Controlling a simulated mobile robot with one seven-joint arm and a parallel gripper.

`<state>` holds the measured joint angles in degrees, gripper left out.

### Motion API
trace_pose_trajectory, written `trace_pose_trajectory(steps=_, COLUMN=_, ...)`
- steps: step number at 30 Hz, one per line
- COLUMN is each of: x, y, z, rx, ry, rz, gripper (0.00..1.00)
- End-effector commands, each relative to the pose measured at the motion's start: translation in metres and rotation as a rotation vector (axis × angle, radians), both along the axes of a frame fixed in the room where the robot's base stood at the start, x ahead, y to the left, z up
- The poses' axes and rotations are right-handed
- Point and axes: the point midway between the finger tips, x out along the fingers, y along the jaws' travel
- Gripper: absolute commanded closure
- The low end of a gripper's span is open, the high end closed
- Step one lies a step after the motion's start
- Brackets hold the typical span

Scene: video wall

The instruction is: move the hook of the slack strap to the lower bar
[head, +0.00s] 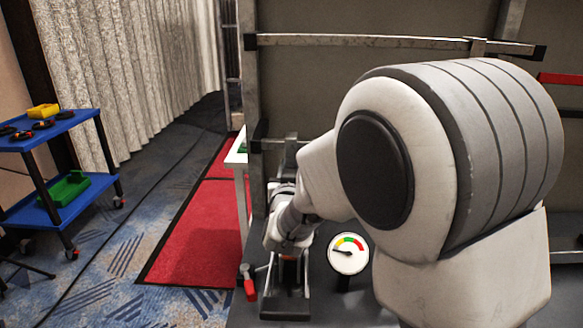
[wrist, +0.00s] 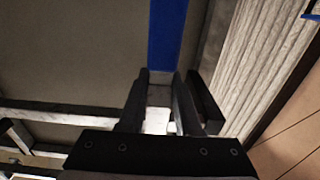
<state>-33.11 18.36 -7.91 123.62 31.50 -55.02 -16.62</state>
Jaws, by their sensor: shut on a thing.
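In the wrist view my gripper (wrist: 160,82) is shut on a grey metal piece (wrist: 159,95), which looks like the hook at the end of a blue strap (wrist: 167,38). The blue strap runs away from the fingers to the top of the picture. In the head view my gripper cannot be made out clearly, and my arm covers much of the frame. The upper bar (head: 370,41) crosses the frame with black end caps. A lower bar (head: 273,144) shows only its left end; the rest is behind my arm. I cannot tell whether the hook touches a bar.
A gauge (head: 348,253) with a coloured dial stands low near my arm. A small red-handled object (head: 249,284) is left of it. A red strap end (head: 560,79) shows at the right. A blue cart (head: 55,190) stands at the left, beyond open floor and a red mat (head: 198,230).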

Motion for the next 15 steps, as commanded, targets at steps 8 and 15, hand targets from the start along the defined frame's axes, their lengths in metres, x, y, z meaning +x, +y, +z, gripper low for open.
trace_pose_trajectory(steps=8, x=0.0001, y=-0.0001, z=0.0006, rx=0.000, ry=-0.002, rz=0.000, gripper=1.00)
trace_pose_trajectory(steps=15, x=0.0000, y=-0.0001, z=0.0003, rx=0.000, ry=-0.001, rz=0.000, gripper=0.33)
